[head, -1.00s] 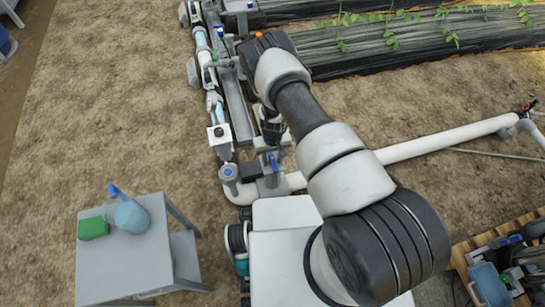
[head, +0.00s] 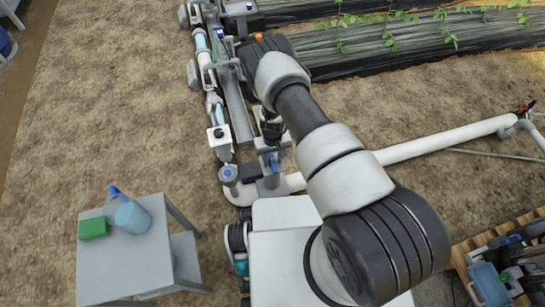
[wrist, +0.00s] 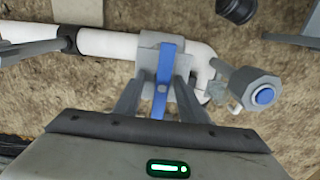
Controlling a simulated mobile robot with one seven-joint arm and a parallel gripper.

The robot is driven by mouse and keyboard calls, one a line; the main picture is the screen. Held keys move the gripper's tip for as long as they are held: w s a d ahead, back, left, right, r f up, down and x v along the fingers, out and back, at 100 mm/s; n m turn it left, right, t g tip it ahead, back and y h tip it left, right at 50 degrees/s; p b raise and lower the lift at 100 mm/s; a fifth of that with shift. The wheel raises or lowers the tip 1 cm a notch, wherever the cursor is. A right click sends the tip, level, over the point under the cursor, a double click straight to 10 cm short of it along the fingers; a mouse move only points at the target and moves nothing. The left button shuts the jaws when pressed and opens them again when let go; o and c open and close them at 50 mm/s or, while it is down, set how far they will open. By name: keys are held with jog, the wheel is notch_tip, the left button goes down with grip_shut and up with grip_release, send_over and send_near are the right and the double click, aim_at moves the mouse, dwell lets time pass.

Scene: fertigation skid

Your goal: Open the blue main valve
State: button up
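The blue main valve's lever (head: 274,162) shows in the head view on a grey mount beside the white pipe, just below my gripper (head: 271,143). In the wrist view the blue lever (wrist: 163,82) lies lengthwise over a grey block on the white pipe. My gripper (wrist: 159,98) has one finger on each side of the lever. The fingers look apart, with a narrow gap to the lever; contact is not clear. The lever's near end is hidden behind the gripper body.
A grey fitting with a round blue cap (wrist: 263,96) sits close to the right of the lever; it also shows in the head view (head: 229,174). A grey table (head: 120,265) with a green block (head: 93,228) and a blue bottle (head: 132,217) stands at left.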

aim_at(270, 164)
jog(key=f, duration=0.1)
jog(key=a+f, duration=0.1)
jog(key=f, duration=0.1)
jog(key=shift+f, duration=0.2)
jog(key=shift+a+f, duration=0.1)
jog(key=shift+f, duration=0.65)
notch_tip(270, 164, up, 6)
jog(key=p, duration=0.4)
jog(key=shift+w+f+p, duration=0.1)
jog(key=shift+f+p, duration=0.1)
jog(key=shift+p, duration=0.15)
jog(key=shift+r+p, duration=0.45)
jog(key=shift+r, duration=0.35)
jog(key=shift+d+r, duration=0.15)
jog(key=shift+d, duration=0.1)
